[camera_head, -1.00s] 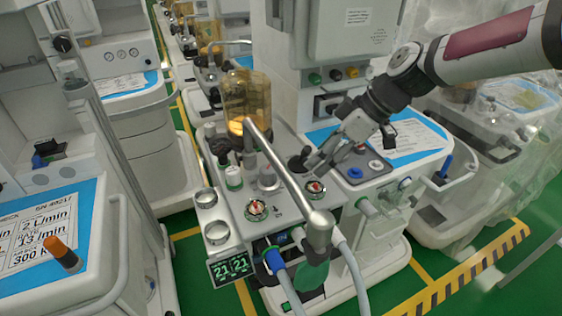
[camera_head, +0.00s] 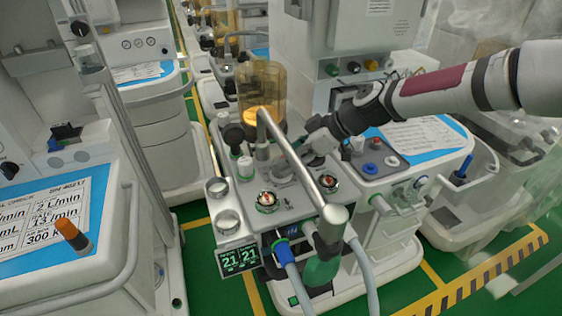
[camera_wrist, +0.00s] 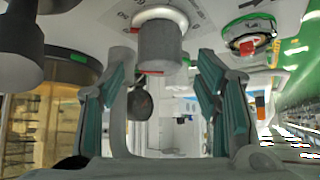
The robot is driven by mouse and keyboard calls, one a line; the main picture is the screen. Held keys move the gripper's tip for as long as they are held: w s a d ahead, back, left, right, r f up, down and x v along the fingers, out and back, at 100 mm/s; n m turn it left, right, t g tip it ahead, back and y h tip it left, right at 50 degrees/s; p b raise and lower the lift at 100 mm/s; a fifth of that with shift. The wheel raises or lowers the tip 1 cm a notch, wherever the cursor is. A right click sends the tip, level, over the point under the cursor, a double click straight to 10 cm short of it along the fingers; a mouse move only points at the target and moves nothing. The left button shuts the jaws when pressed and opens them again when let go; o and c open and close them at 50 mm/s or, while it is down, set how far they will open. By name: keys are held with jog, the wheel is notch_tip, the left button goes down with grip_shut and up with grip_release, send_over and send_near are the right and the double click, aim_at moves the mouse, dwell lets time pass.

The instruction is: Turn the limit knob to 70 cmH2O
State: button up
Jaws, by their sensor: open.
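The limit knob seems to be the grey cylindrical knob (camera_wrist: 163,46) with a pale collar and a printed scale at its base, top centre in the wrist view. A red mark shows at its lower edge; the scale numbers are too small to read. In the head view the knob (camera_head: 281,167) is small and partly covered by my gripper. My gripper (camera_wrist: 163,62) is open, with one teal-padded finger on each side of the knob in the wrist view. I cannot tell whether either finger touches it. In the head view my gripper (camera_head: 297,148) is above the cart's top panel.
An amber canister (camera_head: 262,88) stands behind the knob. A thick metal bar (camera_head: 300,172) crosses the panel in front. A dark cylinder (camera_wrist: 20,48) fills the wrist view's upper left.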

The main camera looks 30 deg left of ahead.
aim_at(276, 173)
jog(key=shift+x, duration=1.75)
jog(key=c, duration=1.2)
jog(key=shift+s+m+t, duration=0.1)
jog(key=shift+m+t, duration=0.7)
jog(key=shift+m, duration=0.1)
jog(key=shift+m+t+p, duration=0.35)
jog(key=shift+m+t, duration=0.65)
jog(key=shift+m, duration=0.3)
